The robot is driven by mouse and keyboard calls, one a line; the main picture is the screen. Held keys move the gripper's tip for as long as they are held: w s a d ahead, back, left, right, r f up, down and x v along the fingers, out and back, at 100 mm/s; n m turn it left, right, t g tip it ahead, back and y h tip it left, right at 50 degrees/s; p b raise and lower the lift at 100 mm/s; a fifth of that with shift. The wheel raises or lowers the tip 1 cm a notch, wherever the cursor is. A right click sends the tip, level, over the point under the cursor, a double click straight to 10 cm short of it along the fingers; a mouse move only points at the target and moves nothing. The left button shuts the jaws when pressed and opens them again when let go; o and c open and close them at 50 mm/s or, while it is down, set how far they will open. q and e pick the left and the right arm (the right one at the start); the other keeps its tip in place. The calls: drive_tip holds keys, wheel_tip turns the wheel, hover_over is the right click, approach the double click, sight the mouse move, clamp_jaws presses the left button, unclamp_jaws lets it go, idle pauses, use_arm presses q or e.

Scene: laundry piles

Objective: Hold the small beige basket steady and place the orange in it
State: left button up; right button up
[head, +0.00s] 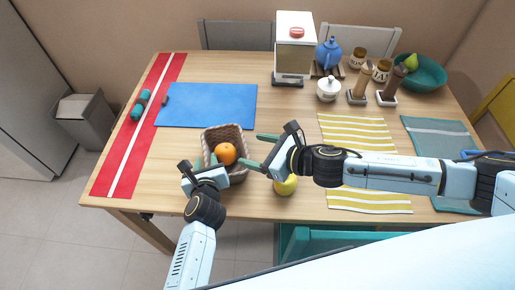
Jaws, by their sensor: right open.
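The small beige wicker basket (236,133) stands on the wooden table near its front edge. The orange (226,153) is within the basket's outline, toward its front, and looks to be inside it. My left gripper (205,160) is at the basket's left wall, one finger on each side of the rim, and appears shut on it. My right gripper (259,151) is open and empty just right of the basket, its fingers spread and pointing toward the orange, apart from it. The basket's front left is partly hidden by my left gripper.
A yellow fruit (286,187) lies under my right gripper. A blue mat (215,103) lies behind the basket, and a red runner (125,150) is at left. A striped yellow cloth (355,135), white lidded pot (328,89) and teal bowl (430,75) are to the right.

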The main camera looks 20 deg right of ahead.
use_arm(q)
drive_tip(key=v, duration=1.2)
